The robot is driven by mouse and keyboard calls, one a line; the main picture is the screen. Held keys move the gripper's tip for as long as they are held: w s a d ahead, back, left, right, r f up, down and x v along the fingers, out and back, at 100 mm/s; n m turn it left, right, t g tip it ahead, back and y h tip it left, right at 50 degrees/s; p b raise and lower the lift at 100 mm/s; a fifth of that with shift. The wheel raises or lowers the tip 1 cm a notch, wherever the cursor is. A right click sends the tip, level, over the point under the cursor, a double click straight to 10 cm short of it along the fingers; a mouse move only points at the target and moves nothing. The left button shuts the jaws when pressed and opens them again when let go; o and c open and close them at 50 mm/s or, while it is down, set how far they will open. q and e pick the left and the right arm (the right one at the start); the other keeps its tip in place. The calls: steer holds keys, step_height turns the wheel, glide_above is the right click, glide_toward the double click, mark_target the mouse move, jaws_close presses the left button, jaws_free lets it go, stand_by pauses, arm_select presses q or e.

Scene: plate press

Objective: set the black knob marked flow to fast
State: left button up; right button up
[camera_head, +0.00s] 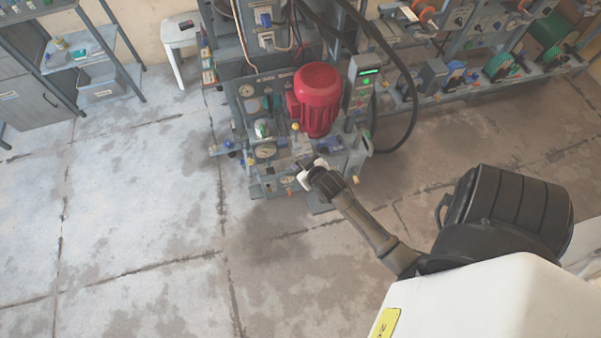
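The machine (255,150) stands at the top middle, with gauges, valves and small fittings on its front. I cannot make out the black knob marked flow; the fittings are too small to read, and my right gripper covers part of the lower front. My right gripper (309,172) reaches in from the lower right and is at the machine's lower front, just below the red motor (317,98). Its pale fingertips are close to the fittings there. I cannot tell whether they touch anything or how far apart they are. My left gripper is not in view.
A control box with a green display (363,80) stands right of the motor, near a thick black hose (409,85). A loaded shelf rack (470,80) runs along the upper right. A white stool (181,38) and grey shelving (85,55) stand left. The floor in front is clear.

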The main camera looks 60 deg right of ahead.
steer(key=d+f+m+t+h+b, duration=0.2)
steer(key=d+f+m+h+b, duration=0.15)
steer(key=f+b, duration=1.3)
steer(key=d+f+m+t+h+b, duration=0.15)
steer(key=d+f+h+b, duration=0.25)
steer(key=f+b, duration=1.3)
steer(key=w+d+f+b, duration=0.1)
steer(key=w+d+f, duration=0.4)
steer(key=w+d, duration=0.3)
steer(key=shift+w+d+f+m, duration=0.2)
steer(key=shift+w+d+m, duration=0.15)
steer(key=shift+w, duration=0.65)
steer(key=shift+g, duration=0.25)
steer(key=shift+c, duration=0.4)
jaws_close()
